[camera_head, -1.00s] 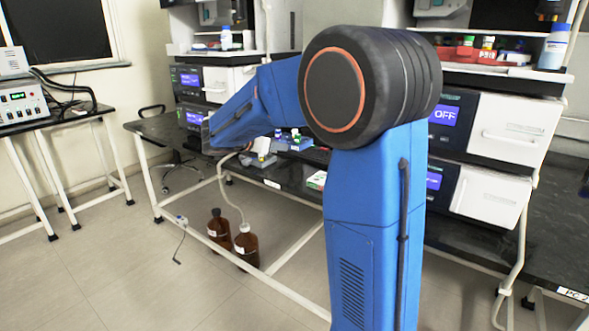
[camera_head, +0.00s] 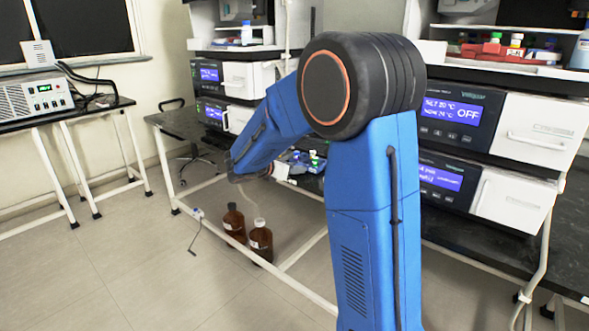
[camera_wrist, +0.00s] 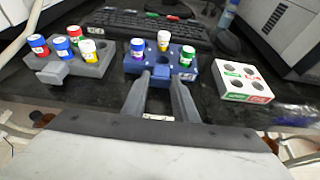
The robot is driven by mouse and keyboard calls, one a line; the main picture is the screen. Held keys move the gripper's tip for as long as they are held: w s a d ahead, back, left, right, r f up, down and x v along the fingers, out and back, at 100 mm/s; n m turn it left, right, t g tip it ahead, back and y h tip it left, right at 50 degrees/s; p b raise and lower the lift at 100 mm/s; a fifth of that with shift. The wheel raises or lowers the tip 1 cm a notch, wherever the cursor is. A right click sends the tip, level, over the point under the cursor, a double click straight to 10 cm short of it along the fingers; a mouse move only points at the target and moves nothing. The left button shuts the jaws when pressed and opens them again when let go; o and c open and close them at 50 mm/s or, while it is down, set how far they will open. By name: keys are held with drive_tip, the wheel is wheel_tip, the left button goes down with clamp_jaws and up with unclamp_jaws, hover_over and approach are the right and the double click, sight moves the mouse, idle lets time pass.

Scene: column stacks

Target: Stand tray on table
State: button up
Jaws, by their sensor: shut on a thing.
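My gripper (camera_wrist: 161,76) is shut on the front of a blue tray (camera_wrist: 172,67) in the wrist view, one finger on either side of its front grip. In the head view, my arm hides most of this spot, and small coloured caps show just right of my wrist.
A grey tray (camera_wrist: 82,69) with several capped vials stands left of the blue tray. A white tray (camera_wrist: 236,93) with empty holes stands close on its right. A black keyboard (camera_wrist: 120,20) lies behind. Brown bottles (camera_head: 261,240) stand below the bench.

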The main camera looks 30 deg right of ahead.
drive_tip(key=shift+f, duration=0.3)
